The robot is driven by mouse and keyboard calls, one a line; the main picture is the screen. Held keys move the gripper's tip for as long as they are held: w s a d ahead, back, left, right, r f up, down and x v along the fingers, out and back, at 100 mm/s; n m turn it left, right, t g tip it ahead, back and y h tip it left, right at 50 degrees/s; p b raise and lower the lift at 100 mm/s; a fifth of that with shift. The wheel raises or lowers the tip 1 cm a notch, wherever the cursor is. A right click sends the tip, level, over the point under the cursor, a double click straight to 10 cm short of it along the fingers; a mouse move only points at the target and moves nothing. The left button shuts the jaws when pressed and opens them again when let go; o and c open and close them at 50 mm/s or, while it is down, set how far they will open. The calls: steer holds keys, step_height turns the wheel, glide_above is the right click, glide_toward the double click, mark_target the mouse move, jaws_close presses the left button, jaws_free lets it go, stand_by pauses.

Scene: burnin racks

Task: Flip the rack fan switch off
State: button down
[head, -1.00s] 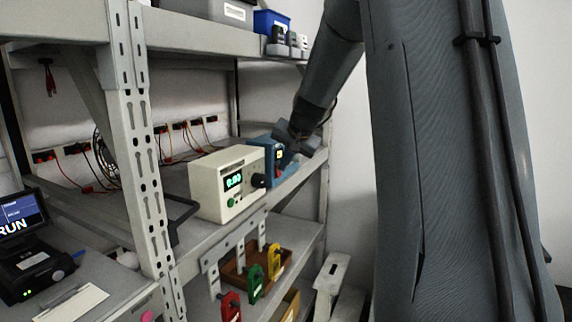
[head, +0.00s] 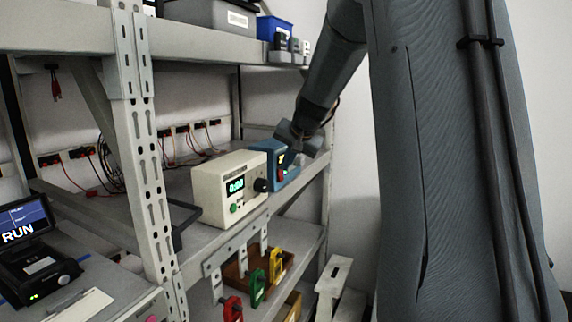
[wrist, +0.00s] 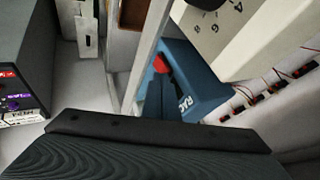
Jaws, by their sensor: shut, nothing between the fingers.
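The rack fan switch box (head: 288,182) is blue and stands on the middle shelf at the right end of the cream instrument. Its red switch lever (head: 281,175) shows on the front face, and the red tip (wrist: 160,64) also shows in the wrist view. The blue box (wrist: 205,85) carries partly hidden white letters there. My gripper (wrist: 165,78) is shut and empty, its dark fingers right at the red tip. I cannot tell whether they touch it. In the head view my gripper (head: 290,160) is in front of the box and hides part of it. The lever's position is unclear.
The cream instrument (head: 216,198) with a green display and black knob stands close beside the box. Colored clamps (head: 257,287) hang below the shelf. A rack upright (head: 143,150) stands left, near a monitor reading RUN (head: 22,222). The upper shelf (head: 200,40) overhangs.

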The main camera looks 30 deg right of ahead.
steer(key=d+b+v, duration=0.1)
steer(key=b+v, duration=0.2)
steer(key=v, duration=0.9)
steer(key=shift+d, duration=0.1)
steer(key=s+a+f+n+g, duration=0.1)
steer(key=s+a+f, duration=0.15)
steer(key=f, duration=0.35)
steer(key=s+a+f+n+g, duration=0.1)
steer(key=s+a+f, duration=0.1)
steer(key=a+f, duration=0.25)
steer(key=s+a+f+n+g, duration=0.2)
steer(key=s+a+f, duration=0.4)
steer(key=s+f, duration=0.5)
steer(key=s+a+f+n+g, duration=0.2)
steer(key=s+a+f+n, duration=0.3)
steer(key=s+f, duration=0.5)
steer(key=shift+s+a+f+g, duration=0.4)
steer(key=shift+a+f, duration=0.2)
steer(key=shift+a, duration=0.1)
steer(key=shift+a, duration=0.1)
